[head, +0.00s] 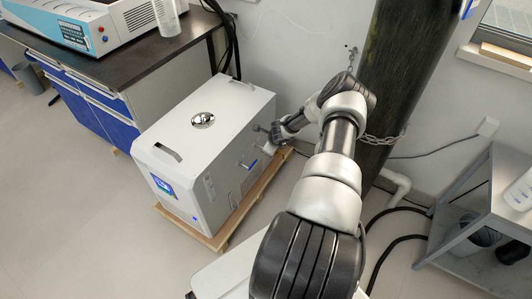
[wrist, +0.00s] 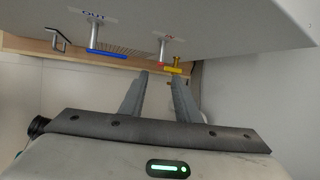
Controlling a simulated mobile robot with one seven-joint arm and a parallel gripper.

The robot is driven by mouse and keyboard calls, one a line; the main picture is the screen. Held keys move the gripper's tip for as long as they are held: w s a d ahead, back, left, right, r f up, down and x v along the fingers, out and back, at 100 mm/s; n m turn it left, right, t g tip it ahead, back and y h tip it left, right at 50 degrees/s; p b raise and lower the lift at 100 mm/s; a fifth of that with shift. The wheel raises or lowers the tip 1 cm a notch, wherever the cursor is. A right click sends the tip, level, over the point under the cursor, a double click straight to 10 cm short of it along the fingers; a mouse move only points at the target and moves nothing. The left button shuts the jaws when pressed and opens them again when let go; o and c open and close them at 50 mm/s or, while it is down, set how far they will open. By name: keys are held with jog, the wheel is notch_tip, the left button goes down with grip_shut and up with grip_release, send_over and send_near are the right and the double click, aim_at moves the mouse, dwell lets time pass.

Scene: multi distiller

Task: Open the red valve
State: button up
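The white distiller box (head: 205,120) stands on a wooden base on the floor. In the wrist view its side has a blue-handled valve (wrist: 107,53) at left. To its right is a second outlet (wrist: 163,50) with a small red part (wrist: 162,64), which I take as the red valve, beside a yellow-gold piece (wrist: 176,69). My gripper (wrist: 158,77) is open; its fingers are apart, their tips just below the red part. I cannot tell whether they touch it. In the head view my gripper (head: 272,134) is at the box's right side, and the red valve is hidden.
A dark gas cylinder (head: 405,60) held by a chain stands behind my arm. A bench (head: 120,65) with blue drawers is at left. A grey metal shelf (head: 480,205) is at right. Black hoses (head: 390,225) lie on the floor beside my arm.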

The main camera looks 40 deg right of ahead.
jog(key=shift+b+x, duration=2.8)
jog(key=shift+x, duration=2.8)
grip_shut()
